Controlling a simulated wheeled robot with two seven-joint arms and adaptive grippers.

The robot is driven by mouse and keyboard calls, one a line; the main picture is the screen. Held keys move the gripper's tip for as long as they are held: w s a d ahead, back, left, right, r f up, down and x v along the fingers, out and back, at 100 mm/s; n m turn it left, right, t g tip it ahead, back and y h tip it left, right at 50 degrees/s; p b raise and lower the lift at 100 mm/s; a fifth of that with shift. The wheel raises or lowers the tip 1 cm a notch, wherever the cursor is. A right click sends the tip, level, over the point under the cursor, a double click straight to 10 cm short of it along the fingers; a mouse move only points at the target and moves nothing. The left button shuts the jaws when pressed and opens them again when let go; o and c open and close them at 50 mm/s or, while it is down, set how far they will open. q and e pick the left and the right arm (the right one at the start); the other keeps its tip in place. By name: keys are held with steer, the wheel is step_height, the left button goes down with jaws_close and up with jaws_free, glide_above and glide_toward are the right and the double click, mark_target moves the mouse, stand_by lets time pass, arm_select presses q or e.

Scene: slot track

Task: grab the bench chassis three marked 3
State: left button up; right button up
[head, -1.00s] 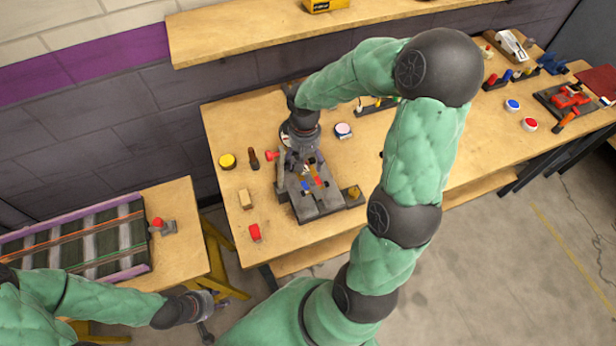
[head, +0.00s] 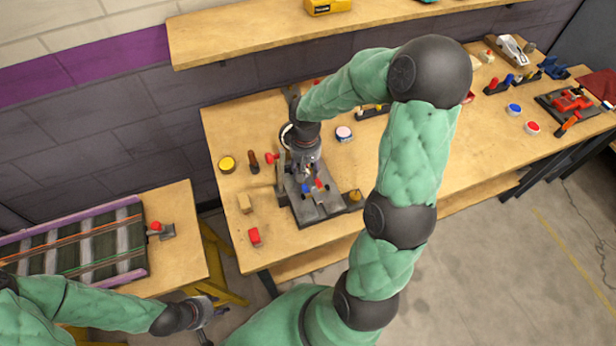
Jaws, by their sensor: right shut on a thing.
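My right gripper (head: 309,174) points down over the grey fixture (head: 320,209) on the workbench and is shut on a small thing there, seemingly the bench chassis. The chassis is mostly hidden by the jaws, and no mark 3 can be read. Small blue (head: 305,187) and red (head: 318,184) pieces show just below the jaws, over the fixture plate. My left gripper (head: 214,322) hangs low at the bottom left, off the benches, its fingers apart and empty.

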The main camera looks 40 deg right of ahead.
steer(key=shift+s+a+f, duration=0.15)
steer(key=shift+s+f, duration=0.1)
